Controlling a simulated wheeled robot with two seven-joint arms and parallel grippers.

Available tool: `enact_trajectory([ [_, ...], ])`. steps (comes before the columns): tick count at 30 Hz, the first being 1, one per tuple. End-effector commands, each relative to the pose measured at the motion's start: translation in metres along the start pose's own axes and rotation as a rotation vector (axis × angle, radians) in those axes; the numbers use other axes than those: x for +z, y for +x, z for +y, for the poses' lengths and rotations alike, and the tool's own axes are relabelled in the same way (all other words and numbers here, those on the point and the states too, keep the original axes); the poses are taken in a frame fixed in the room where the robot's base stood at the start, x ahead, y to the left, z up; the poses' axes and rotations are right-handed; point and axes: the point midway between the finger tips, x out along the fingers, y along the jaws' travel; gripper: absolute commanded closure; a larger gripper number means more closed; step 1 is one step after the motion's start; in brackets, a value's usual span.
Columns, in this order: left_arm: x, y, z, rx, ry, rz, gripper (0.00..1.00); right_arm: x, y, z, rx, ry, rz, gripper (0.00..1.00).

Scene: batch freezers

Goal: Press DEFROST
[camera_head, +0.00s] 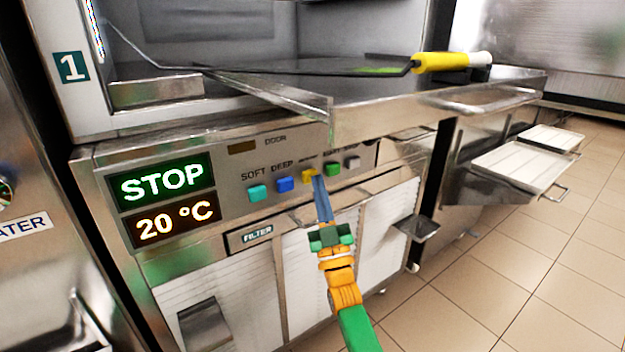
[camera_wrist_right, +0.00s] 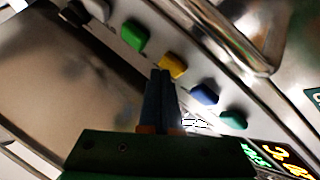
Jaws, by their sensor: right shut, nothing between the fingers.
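The button row on the control panel (camera_head: 235,200) has a teal SOFT button (camera_head: 258,192), a blue DEEP button (camera_head: 286,184), a yellow button (camera_head: 308,175), a green button (camera_head: 332,168) and a grey button (camera_head: 352,163). No DEFROST label is readable; the labels past DEEP are too small or blurred. My right gripper (camera_head: 317,180) is shut and empty, its blue fingertips at the yellow button. In the right wrist view the fingertips (camera_wrist_right: 162,73) are beside the yellow button (camera_wrist_right: 172,66); I cannot tell if they touch. My left gripper is out of view.
The display (camera_head: 165,203) reads STOP and 20 °C. A metal tray (camera_head: 430,108) juts out above the panel, with a yellow-handled tool (camera_head: 440,62) on it. A FILTER label (camera_head: 257,234) is below the buttons. Tiled floor (camera_head: 500,275) is open at the right.

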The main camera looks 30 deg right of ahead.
Motion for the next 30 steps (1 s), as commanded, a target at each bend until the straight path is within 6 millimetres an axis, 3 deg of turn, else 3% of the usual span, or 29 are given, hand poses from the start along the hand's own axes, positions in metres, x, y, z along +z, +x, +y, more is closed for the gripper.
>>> enact_trajectory([
  [17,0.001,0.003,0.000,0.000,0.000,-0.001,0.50,0.001,0.002,-0.002,0.000,0.000,0.000,1.00],
  [30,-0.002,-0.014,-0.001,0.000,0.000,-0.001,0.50,-0.008,-0.010,0.008,0.000,0.001,-0.001,1.00],
])
